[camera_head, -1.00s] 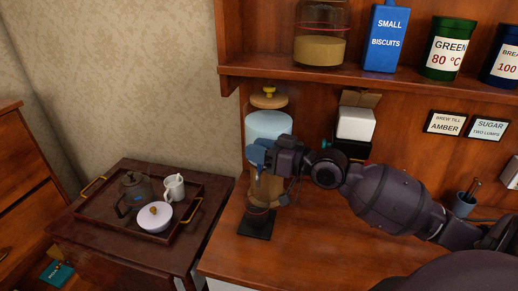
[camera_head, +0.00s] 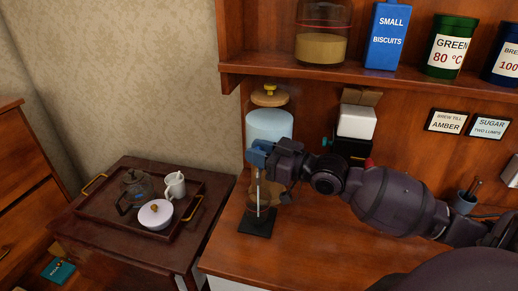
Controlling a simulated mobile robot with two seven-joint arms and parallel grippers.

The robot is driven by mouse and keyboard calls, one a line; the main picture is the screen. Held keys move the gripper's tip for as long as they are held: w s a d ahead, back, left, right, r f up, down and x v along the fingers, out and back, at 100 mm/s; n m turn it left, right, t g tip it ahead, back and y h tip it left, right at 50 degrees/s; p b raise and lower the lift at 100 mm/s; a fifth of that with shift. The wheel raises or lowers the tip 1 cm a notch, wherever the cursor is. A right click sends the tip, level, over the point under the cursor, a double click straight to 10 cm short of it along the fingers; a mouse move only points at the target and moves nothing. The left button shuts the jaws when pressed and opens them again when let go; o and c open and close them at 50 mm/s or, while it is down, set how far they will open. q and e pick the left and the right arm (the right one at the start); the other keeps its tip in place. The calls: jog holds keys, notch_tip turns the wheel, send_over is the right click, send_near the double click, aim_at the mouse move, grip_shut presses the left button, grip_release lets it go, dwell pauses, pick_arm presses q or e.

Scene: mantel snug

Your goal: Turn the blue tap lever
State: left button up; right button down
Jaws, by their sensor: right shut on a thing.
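A drink dispenser with a pale blue tank (camera_head: 269,124) stands on the counter against the back panel. My right gripper (camera_head: 266,153) is in front of the tank, shut on the blue tap lever (camera_head: 256,157). The jaws hide much of the lever and the tap. A thin pale vertical stream (camera_head: 258,192) shows below the tap, in front of a brownish glass part (camera_head: 265,195) that my wrist partly covers. A black base (camera_head: 257,223) is at the bottom. My left gripper is not in view.
A shelf (camera_head: 380,88) with a jar, a blue biscuit box (camera_head: 385,37) and canisters runs above. A white-and-black box (camera_head: 356,123) stands behind my wrist. At left, a tray (camera_head: 100,225) holds a teapot, jug and lidded bowl. The front counter (camera_head: 290,255) is clear.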

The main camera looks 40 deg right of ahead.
jog(key=c, duration=1.2)
grip_release()
jog(key=shift+v, duration=5.45)
